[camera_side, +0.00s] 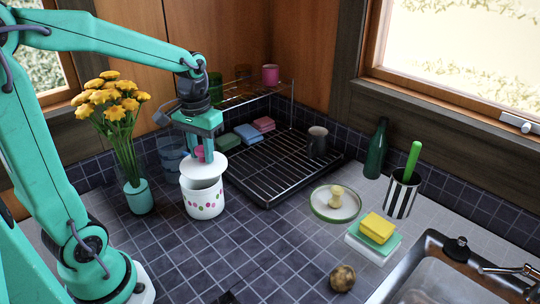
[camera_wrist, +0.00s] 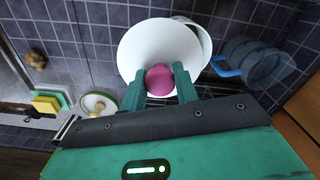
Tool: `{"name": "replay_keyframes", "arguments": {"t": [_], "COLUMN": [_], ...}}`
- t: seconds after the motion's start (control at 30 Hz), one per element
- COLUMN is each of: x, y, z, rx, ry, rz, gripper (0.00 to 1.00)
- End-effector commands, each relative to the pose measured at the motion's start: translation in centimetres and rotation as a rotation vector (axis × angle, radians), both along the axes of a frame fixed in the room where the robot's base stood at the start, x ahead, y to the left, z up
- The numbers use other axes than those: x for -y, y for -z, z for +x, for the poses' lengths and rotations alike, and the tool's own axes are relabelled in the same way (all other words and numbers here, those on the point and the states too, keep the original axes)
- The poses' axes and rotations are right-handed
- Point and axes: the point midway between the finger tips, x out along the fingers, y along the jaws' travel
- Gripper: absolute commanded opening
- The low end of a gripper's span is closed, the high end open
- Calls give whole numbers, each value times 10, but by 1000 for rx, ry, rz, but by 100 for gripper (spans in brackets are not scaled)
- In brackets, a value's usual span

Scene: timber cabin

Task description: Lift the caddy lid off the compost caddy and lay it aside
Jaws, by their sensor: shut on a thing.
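The compost caddy (camera_side: 203,202) is a white pot with pink and green dots, standing upright on the tiled counter; part of its rim (camera_wrist: 204,40) shows behind the lid in the wrist view. The caddy lid (camera_side: 204,170) is a white disc with a pink knob, held just above the caddy with a gap between them. In the wrist view the lid (camera_wrist: 150,45) covers much of the caddy's opening. My gripper (camera_side: 201,157) is shut on the pink knob (camera_wrist: 159,80), one finger on each side.
A teal vase (camera_side: 138,197) of yellow flowers stands close left of the caddy. A black dish rack (camera_side: 285,185) with sponges and a mug is behind right. A glass lid (camera_side: 322,211), a striped cup (camera_side: 401,194) and sponges sit right. The front middle tiles are mostly clear.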

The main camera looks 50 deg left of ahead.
Motion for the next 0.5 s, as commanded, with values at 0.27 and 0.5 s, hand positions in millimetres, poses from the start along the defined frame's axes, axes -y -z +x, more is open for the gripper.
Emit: {"name": "replay_keyframes", "arguments": {"t": [0.27,0.5], "x": [43,64], "y": [-26,-39], "z": [-7,-10], "rx": [2,1], "ry": [5,3], "rz": [0,0], "gripper": [7,7]}}
